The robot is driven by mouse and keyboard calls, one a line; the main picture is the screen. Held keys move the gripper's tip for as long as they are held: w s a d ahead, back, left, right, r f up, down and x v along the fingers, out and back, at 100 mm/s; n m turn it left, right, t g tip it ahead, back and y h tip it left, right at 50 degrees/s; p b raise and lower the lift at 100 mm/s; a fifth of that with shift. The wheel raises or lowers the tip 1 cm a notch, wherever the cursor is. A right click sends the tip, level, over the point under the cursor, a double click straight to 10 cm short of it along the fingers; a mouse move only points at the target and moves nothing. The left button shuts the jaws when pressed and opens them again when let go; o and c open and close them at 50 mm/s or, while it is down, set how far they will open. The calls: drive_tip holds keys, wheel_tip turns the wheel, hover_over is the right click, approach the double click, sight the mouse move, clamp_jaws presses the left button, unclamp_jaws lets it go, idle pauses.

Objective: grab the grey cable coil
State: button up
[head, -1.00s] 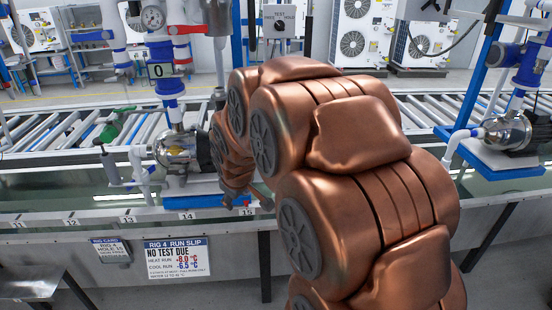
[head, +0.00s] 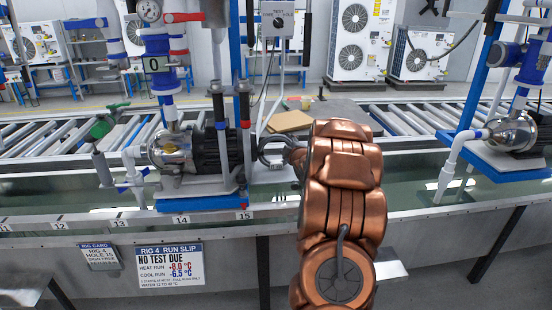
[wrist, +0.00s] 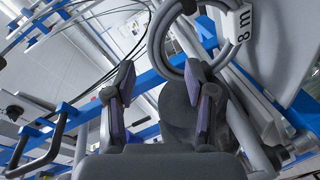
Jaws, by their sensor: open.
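The grey cable coil (wrist: 156,40) shows at the top of the wrist view as a thick grey ring with a white tag marked "8 m" (wrist: 233,22). My gripper (wrist: 160,80) is open, its two fingers pointing up toward the coil's lower edge. The coil's lower part lies across the gap between the fingertips in the picture; I cannot tell how far ahead of them it is. In the head view my gripper (head: 270,152) is beside the dark pump motor, and I cannot make out the coil there.
The pump (head: 172,148) and its dark motor (head: 218,148) sit on a blue base left of my gripper. Upright posts and hoses stand close by. A brown board (head: 289,121) lies behind. A second pump station (head: 510,132) stands at the right.

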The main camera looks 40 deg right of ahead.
sight(283, 140)
drive_tip(key=shift+x, duration=1.3)
drive_tip(key=shift+p+x, duration=0.85)
drive_tip(key=shift+x, duration=1.85)
drive_tip(key=shift+r, duration=0.15)
drive_tip(key=shift+c, duration=0.2)
clamp_jaws()
